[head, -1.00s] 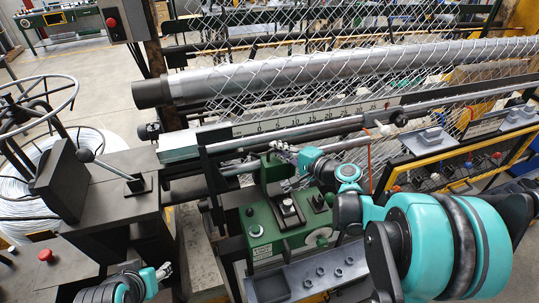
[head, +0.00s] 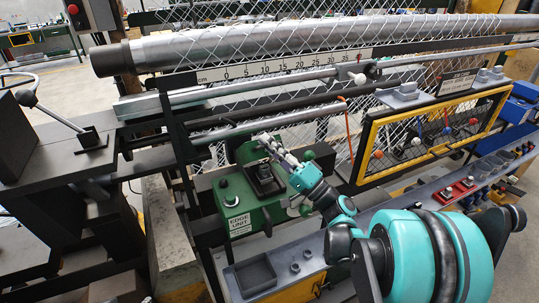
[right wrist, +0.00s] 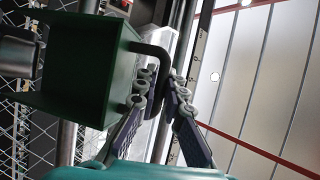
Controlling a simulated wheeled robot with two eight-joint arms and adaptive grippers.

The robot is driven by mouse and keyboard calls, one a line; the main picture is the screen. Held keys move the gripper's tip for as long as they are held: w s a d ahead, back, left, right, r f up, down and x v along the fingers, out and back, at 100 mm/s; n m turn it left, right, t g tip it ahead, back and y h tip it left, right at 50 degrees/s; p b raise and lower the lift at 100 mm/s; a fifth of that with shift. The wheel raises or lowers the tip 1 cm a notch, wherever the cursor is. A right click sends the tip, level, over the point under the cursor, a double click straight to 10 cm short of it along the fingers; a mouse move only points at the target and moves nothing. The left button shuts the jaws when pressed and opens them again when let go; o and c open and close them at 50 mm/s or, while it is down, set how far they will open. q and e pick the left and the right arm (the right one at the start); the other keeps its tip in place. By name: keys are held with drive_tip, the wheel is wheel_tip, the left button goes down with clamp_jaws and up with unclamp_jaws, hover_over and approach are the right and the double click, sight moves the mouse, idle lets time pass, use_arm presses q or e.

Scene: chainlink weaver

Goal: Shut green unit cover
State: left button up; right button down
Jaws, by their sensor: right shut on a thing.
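The green edge unit (head: 240,205) stands at the centre of the head view, with a dark block and a dial on top. Its green cover (head: 243,152) shows at the unit's back, raised and partly hidden by my gripper. In the right wrist view the cover (right wrist: 88,65) is a dark green box shape with a bent dark handle (right wrist: 158,55). My right gripper (head: 266,141) is above the unit, beside the cover. In the right wrist view its fingers (right wrist: 157,92) are shut on the handle. My left gripper is out of view.
A long steel roller (head: 300,42) with chain-link mesh spans the back, above a ruler scale (head: 300,67). A yellow-framed clear guard (head: 430,135) stands at right. A grey shelf with a square tray (head: 256,276) and nuts lies in front of the unit. A lever (head: 50,111) is at left.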

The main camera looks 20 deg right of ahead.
drive_tip(key=s+f+n+y+b, duration=0.1)
drive_tip(key=s+f+b, duration=0.6)
drive_tip(key=f+b, duration=0.4)
drive_tip(key=shift+f, duration=0.65)
drive_tip(key=c, duration=1.6)
unclamp_jaws()
drive_tip(key=shift+d, duration=0.1)
drive_tip(key=v, duration=0.7)
drive_tip(key=shift+f, duration=0.25)
